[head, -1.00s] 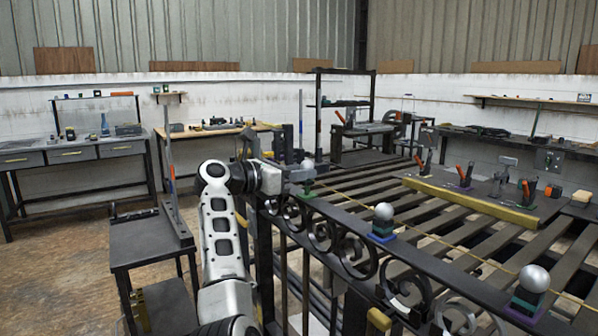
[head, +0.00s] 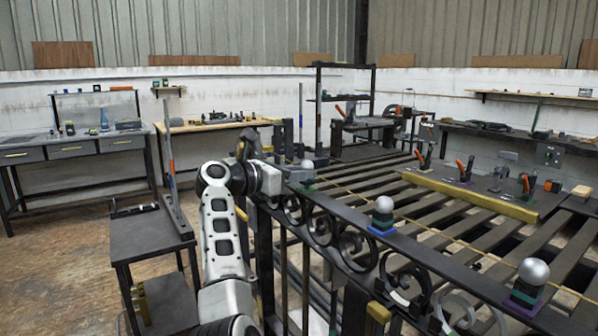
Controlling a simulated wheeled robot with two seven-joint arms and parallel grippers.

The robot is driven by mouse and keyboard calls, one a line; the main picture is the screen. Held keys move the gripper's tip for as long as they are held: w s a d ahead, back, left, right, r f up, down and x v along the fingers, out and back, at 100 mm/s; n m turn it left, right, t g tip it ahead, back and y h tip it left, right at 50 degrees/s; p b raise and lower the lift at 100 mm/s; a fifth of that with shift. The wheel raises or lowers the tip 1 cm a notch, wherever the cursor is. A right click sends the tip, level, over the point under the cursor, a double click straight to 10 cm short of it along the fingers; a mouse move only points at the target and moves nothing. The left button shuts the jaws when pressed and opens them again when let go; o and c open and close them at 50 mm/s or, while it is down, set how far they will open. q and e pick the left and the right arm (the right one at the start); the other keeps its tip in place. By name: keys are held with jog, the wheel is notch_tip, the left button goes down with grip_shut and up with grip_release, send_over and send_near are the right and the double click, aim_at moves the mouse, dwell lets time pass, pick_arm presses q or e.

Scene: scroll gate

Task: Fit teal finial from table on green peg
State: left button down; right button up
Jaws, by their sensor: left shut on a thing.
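My left gripper (head: 288,178) is at the far end of the dark gate's top rail (head: 345,217), shut on a finial with a silver ball (head: 307,165). The gripper covers most of this finial's body, so its teal colour hardly shows. A green patch (head: 308,184), which looks like the green peg's base, shows right under it on the rail. The finial looks upright and very low over the green spot. I cannot tell whether it is fully seated. My right gripper is not in view.
Two more silver-ball finials stand on the rail, one on a blue base (head: 382,229) and one on a purple base (head: 524,299). A slatted table (head: 440,215) with clamps lies behind the gate. A small dark side table (head: 150,236) stands left of my arm.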

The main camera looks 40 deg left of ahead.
pick_arm(q)
jog(key=shift+f, duration=0.55)
jog(key=c, duration=1.1)
grip_release()
jog(key=shift+o, duration=0.2)
jog(key=b+v, duration=0.1)
jog(key=v, duration=1.5)
jog(key=shift+d, duration=0.15)
